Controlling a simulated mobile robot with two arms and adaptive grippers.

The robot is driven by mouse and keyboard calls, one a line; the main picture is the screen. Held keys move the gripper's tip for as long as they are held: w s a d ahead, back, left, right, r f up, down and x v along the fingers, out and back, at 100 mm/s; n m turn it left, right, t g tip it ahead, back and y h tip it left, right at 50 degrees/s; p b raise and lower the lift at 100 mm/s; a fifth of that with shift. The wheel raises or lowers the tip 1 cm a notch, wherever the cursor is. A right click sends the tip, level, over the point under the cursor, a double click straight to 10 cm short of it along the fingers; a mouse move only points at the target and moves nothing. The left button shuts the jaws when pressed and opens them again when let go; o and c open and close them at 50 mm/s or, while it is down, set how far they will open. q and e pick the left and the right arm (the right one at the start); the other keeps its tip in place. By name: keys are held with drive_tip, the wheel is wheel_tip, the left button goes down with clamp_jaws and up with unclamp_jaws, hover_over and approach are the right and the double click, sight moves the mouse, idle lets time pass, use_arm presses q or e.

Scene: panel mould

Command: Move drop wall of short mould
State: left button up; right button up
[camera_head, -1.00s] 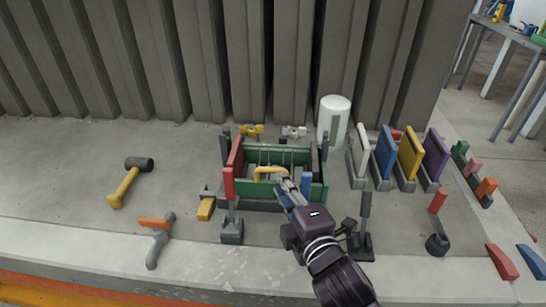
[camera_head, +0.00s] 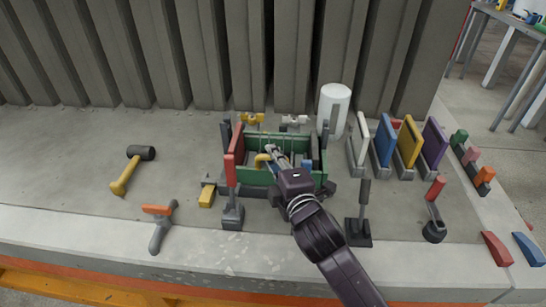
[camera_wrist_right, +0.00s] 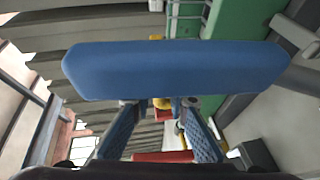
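The short mould (camera_head: 320,178) is a green-walled box with a red end plate (camera_head: 237,140) on its left. A yellow curved handle (camera_head: 262,159) shows inside it. My right gripper (camera_head: 275,153) reaches into the mould from the front, beside the handle. In the right wrist view its two fingers (camera_wrist_right: 161,112) stand apart; a small yellow piece shows in the distance between them. A blue bar (camera_wrist_right: 175,68) crosses close in front of that camera and covers part of the view. I cannot tell which part is the drop wall, nor whether the fingers touch the handle. My left gripper is out of view.
Red (camera_head: 232,172) and black (camera_head: 364,200) upright levers stand in front. A white cylinder (camera_head: 333,108) stands behind right. White, blue, yellow and purple panels (camera_head: 434,143) stand at right. A mallet (camera_head: 132,170) and an orange-handled tool (camera_head: 160,225) lie left, with bare concrete around.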

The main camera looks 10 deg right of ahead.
clamp_jaws()
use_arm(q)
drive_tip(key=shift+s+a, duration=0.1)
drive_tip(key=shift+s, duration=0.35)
